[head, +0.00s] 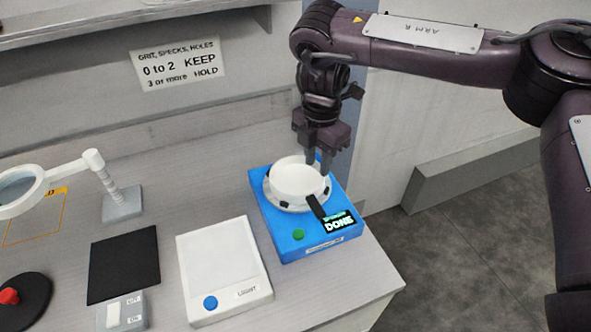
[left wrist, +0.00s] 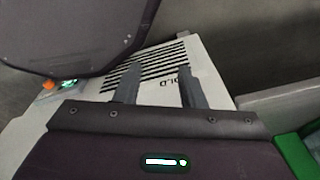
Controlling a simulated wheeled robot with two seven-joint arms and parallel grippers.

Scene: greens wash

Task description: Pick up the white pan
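The white pan (head: 296,182) is round and shallow, with a short black handle (head: 316,207) pointing toward the front right. It sits on the round plate of a blue machine (head: 276,232) whose display reads DONE. My right gripper (head: 318,166) points down at the pan's far right rim, its fingers apart at the rim. I cannot tell whether the fingers touch the pan. My left gripper (left wrist: 157,88) shows only in the left wrist view, with its two fingers spread and nothing between them. The pan is not in that view.
A white light box (head: 222,265) with a blue button stands left of the blue machine. A black mat (head: 124,267), a magnifier lamp (head: 122,203) and a red knob (head: 9,296) are further left. The bench's right edge lies close to the blue machine.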

